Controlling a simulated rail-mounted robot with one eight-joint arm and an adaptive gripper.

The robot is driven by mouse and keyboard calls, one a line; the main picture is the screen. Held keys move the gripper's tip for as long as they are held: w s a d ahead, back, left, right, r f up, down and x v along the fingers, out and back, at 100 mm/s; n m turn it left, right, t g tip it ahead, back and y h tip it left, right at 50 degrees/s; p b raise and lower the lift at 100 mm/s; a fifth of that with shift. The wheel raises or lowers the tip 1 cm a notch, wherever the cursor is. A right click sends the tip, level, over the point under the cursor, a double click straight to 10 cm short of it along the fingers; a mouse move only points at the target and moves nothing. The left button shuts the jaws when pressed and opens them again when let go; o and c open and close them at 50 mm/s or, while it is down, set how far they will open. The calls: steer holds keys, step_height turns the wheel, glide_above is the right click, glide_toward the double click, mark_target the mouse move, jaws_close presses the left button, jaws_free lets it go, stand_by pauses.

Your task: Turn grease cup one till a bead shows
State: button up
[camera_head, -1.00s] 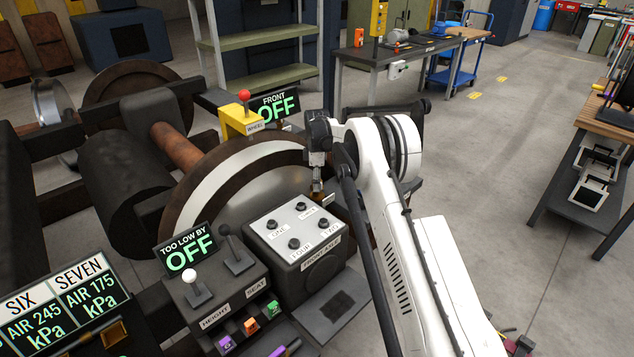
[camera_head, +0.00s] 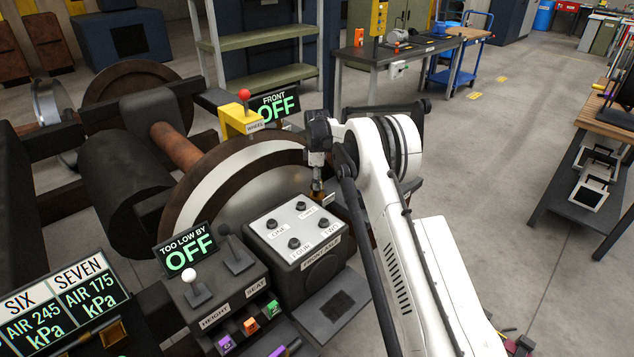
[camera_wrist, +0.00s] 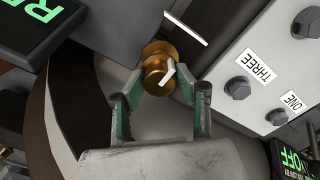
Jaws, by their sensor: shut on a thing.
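The brass grease cup (camera_wrist: 157,56) shows in the upper middle of the wrist view, with a white mark across its face. My gripper (camera_wrist: 161,82) is shut on the cup, with one green-padded finger on each side of it. In the head view my gripper (camera_head: 317,178) points down beside the wheel, at the back right corner of the light-topped control box. Only a small brass part of the cup (camera_head: 318,196) shows there. I cannot read a number on the cup, and grease at it is too small to tell.
The control box (camera_head: 262,250) with several dark knobs stands close to my gripper. The large rusty wheel (camera_head: 195,190) is left of it. A yellow block with a red-knobbed lever (camera_head: 240,118) stands behind. Open floor (camera_head: 500,170) lies to the right.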

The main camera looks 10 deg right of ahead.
steer(key=m+b, duration=0.2)
steer(key=m, duration=0.3)
steer(key=shift+f+m+b, duration=0.1)
steer(key=shift+m+b, duration=0.2)
steer(key=shift+b, duration=0.1)
steer(key=m+b, duration=0.2)
steer(key=m, duration=0.4)
steer(key=m+b, duration=0.1)
steer(key=m, duration=0.5)
steer(key=shift+m, duration=0.4)
steer(key=m, duration=0.5)
steer(key=shift+m+b, duration=0.3)
steer(key=shift+m, duration=0.3)
steer(key=o, duration=1.1)
steer(key=shift+o, duration=0.2)
step_height(320, 180, up, 12)
